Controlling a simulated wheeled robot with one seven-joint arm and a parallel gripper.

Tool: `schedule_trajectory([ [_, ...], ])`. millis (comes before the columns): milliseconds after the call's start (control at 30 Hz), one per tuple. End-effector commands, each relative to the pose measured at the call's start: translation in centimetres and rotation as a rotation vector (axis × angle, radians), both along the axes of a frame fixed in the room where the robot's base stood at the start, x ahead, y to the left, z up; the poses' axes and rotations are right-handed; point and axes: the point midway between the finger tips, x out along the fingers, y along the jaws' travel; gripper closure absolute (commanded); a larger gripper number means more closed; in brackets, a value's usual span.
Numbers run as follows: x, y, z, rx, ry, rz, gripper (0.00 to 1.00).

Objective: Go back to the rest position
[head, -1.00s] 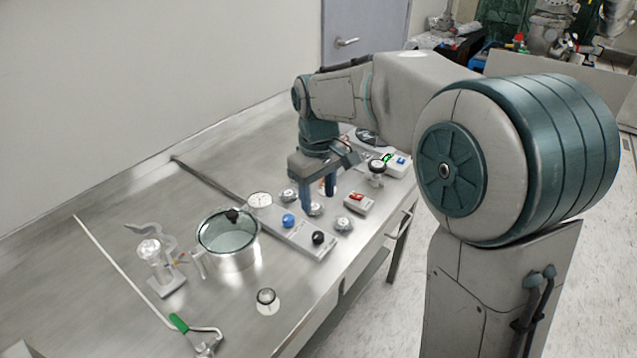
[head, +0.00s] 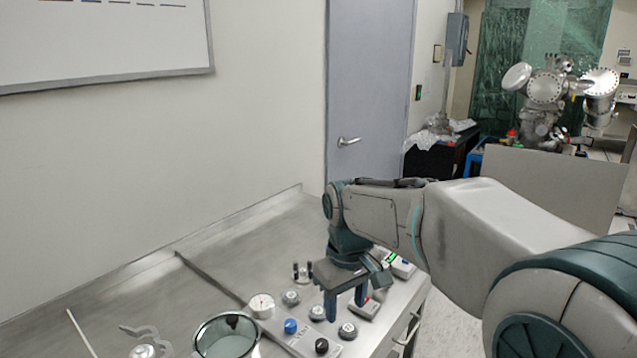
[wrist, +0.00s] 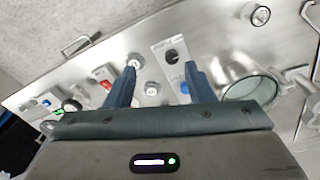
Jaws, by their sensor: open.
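My gripper (head: 346,300) hangs from my bent arm above the knobs on the steel bench (head: 140,300). Its two blue fingers are apart with nothing between them. In the wrist view the open fingers of my gripper (wrist: 160,82) point toward the bench, with a grey panel (wrist: 170,50) carrying a black knob (wrist: 172,56) and a blue knob (wrist: 185,88) beyond them. In the head view the blue knob (head: 290,326) and black knob (head: 321,345) are left of and in front of my gripper.
A glass-lidded pot (head: 228,340) stands at the bottom, partly cut off. A round gauge (head: 262,306) and several silver knobs (head: 291,297) are near my gripper. A red-switch box (head: 366,308) sits to its right. The bench's back left is clear; a wall and door (head: 365,90) stand behind.

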Motion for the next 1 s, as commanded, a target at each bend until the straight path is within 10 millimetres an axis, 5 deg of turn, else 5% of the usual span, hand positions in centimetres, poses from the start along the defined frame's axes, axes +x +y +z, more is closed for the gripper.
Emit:
schedule_trajectory([
  [200, -6.6, -5.4, -0.5, 0.023, -0.084, -0.251, 0.51],
  [500, -13.6, -9.3, -3.3, 0.074, -0.168, -0.515, 0.51],
  [1000, -15.1, -9.9, -4.2, 0.089, -0.183, -0.57, 0.51],
])
